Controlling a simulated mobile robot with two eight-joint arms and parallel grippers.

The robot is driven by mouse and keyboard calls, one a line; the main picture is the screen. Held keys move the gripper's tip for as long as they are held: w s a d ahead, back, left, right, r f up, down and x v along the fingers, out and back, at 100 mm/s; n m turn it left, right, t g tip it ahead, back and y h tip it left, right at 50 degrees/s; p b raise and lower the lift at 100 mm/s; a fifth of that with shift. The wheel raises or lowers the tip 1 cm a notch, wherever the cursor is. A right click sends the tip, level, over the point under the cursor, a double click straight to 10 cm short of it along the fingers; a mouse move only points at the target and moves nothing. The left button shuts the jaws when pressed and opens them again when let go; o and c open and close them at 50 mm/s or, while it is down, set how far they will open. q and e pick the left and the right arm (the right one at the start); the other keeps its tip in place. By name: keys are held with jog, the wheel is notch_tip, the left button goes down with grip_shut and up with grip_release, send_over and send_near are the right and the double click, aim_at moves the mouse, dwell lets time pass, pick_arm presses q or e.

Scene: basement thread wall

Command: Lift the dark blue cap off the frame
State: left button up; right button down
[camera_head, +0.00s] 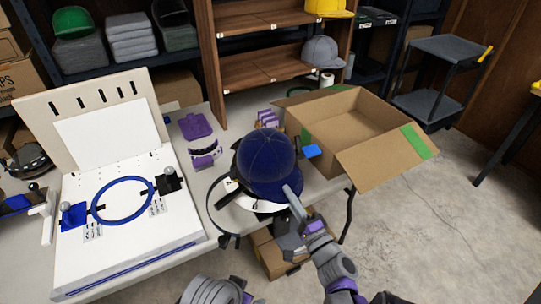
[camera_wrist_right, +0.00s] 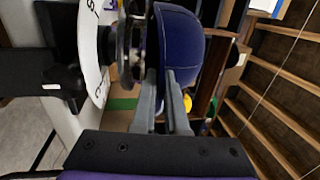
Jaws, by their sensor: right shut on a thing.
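The dark blue cap (camera_head: 267,158) sits over the frame on the table, its crown upward. The frame (camera_head: 237,198) shows below the cap as a white and black band; the rest of it is hidden. My right gripper (camera_head: 291,194) is shut on the cap's lower edge at its near right side. In the right wrist view the cap (camera_wrist_right: 182,42) is between and beyond the fingertips (camera_wrist_right: 168,76), beside the frame's white marked ring (camera_wrist_right: 93,55). I cannot tell whether the cap is clear of the frame.
An open cardboard box (camera_head: 345,120) stands right of the cap, close by. A white hooping board with a blue ring (camera_head: 123,201) lies on the left. Shelves (camera_head: 255,65) holding a grey cap (camera_head: 323,51) and a yellow cap stand behind. Open floor lies to the right.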

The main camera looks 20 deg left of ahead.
jog(key=shift+s+d+r+p, duration=0.15)
jog(key=shift+r+p, duration=0.55)
jog(key=shift+r, duration=0.35)
jog(key=shift+s+d+r+p, duration=0.1)
jog(key=shift+d+r+p, duration=0.05)
jog(key=shift+r+p, duration=0.75)
jog(key=shift+s+d+r+p, duration=0.15)
jog(key=shift+r+p, duration=0.4)
jog(key=shift+r, duration=0.65)
jog(key=r+p, duration=0.3)
jog(key=r, duration=0.1)
jog(key=shift+s+d, duration=0.15)
jog(key=shift+d, duration=0.15)
